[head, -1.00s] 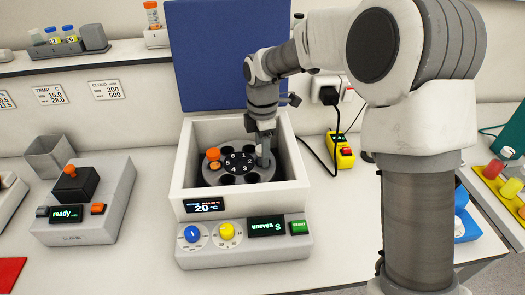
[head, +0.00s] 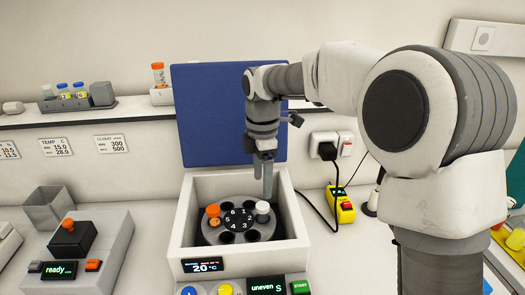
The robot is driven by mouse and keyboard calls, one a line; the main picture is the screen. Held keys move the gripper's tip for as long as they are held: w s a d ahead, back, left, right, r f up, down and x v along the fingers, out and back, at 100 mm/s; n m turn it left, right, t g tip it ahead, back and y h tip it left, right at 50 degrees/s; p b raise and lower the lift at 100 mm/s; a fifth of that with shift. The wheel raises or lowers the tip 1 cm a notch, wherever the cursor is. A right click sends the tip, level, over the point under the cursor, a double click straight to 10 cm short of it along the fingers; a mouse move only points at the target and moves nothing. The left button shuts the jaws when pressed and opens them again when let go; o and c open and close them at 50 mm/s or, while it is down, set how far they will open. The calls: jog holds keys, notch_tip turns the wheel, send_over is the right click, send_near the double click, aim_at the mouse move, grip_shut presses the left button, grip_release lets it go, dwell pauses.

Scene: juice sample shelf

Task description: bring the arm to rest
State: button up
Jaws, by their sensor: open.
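My gripper (head: 263,176) points down over the open centrifuge (head: 183,235), in front of its raised blue lid (head: 205,115). Its jaws are open and empty, just above a white-capped tube (head: 262,208) seated in the right side of the rotor (head: 232,238). The fingertips look apart from the cap. An orange-capped tube (head: 213,212) sits in the left side of the rotor. Other rotor holes around the numbered hub look empty. The centrifuge display reads 20 °C, and a lower display (head: 267,287) reads "uneven S".
The cloud meter (head: 95,255) stands at the left with a grey bin (head: 50,208) behind it. A wall shelf (head: 80,115) holds several small vials and an orange-capped tube (head: 158,75). A yellow box (head: 341,207) with a cable stands right of the centrifuge.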

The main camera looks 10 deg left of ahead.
notch_tip(320, 180, up, 7)
jog(key=s+d+r+m+t, duration=0.1)
jog(key=s+d+r+m, duration=0.35)
jog(key=d, duration=0.25)
jog(key=s+d+f+m+t, duration=0.2)
jog(key=s+d+m, duration=0.5)
jog(key=s+m, duration=0.2)
jog(key=s+d+f+m+t, duration=0.2)
jog(key=s+d+f+m, duration=0.1)
jog(key=s+d+m, duration=0.4)
jog(key=s+m, duration=0.2)
jog(key=s, duration=0.1)
jog(key=shift+s+d+f+t+p, duration=0.15)
jog(key=shift+s+f+t+p, duration=0.05)
jog(key=shift+f+t+p, duration=0.15)
jog(key=shift+r+m, duration=0.1)
jog(key=shift+m, duration=0.15)
